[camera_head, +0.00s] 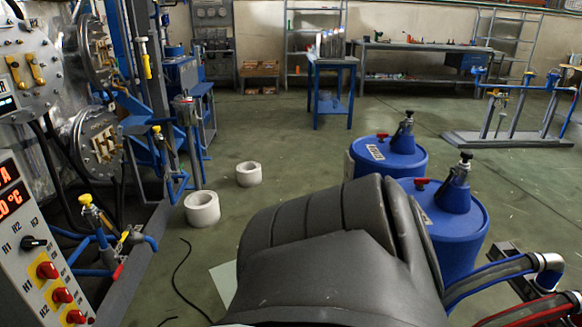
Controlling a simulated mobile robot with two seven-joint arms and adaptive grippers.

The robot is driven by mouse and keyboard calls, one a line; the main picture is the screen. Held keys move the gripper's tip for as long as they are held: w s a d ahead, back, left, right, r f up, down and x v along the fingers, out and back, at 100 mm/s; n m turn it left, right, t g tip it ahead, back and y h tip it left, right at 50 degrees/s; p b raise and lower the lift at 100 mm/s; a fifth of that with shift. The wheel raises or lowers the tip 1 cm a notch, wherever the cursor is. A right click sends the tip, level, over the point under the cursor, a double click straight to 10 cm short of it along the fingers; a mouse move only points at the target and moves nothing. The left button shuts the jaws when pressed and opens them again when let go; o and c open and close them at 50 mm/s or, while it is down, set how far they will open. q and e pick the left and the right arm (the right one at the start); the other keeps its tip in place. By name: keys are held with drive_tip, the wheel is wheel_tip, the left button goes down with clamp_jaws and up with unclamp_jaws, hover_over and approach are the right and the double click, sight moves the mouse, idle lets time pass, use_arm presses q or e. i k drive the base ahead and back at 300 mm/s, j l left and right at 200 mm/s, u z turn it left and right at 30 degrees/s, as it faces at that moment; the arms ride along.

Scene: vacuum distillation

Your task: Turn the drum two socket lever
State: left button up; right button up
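Two blue drums stand on the floor right of centre. The farther drum (408,163) has a white label, a red lever (382,136) on its lid and a conical socket with a black knob (404,133). The nearer drum (464,232) has the same kind of red lever (421,182) and socket (456,186). The label is too small to read, so I cannot tell which is drum two. My large grey arm link fills the bottom centre and hides the nearer drum's left side. Neither gripper shows.
A control panel (35,245) with red buttons and blue pipework with yellow valves (86,200) stand at left. Two white rings (202,208) and a black cable (178,275) lie on the floor. Hoses (500,275) run at lower right.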

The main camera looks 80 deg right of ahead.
sight(392, 141)
drive_tip(key=l+z, duration=0.15)
drive_tip(key=z, duration=1.7)
drive_tip(key=i+z, duration=0.15)
drive_tip(key=z, duration=0.25)
drive_tip(key=i+z, duration=0.15)
drive_tip(key=z, duration=0.25)
drive_tip(key=i+j+z, duration=0.1)
drive_tip(key=z, duration=0.35)
drive_tip(key=i+j+z, duration=0.1)
drive_tip(key=z, duration=0.3)
drive_tip(key=i+j+z, duration=0.2)
drive_tip(key=j, duration=0.15)
drive_tip(key=i+j+z, duration=0.15)
drive_tip(key=j, duration=0.25)
drive_tip(key=i+j+z, duration=0.2)
drive_tip(key=j, duration=0.6)
drive_tip(key=i, duration=0.05)
